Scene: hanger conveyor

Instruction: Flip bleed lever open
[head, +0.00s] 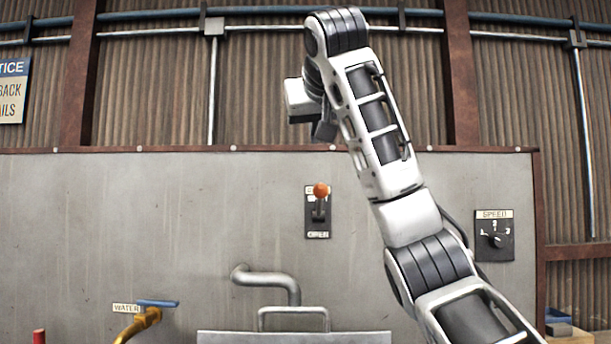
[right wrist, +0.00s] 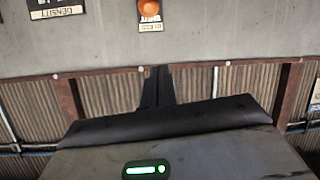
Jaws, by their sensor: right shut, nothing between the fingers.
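The bleed lever (head: 320,191) has an orange ball knob and stands on a small dark plate on the grey panel. Its knob is at the plate's top, partly covering the upper label; the lower label reads OPEN. In the right wrist view, turned upside down, the orange knob (right wrist: 151,14) shows at the top edge. My right gripper (head: 325,130) is raised above the lever in the picture, apart from it. Its dark fingers (right wrist: 156,86) are together and empty. My left gripper is out of view.
A SPEED dial (head: 494,236) is right of the lever. Below are a bent grey pipe (head: 268,279), a metal handle (head: 293,311) and a yellow WATER valve with blue lever (head: 157,303). The panel around the lever is clear.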

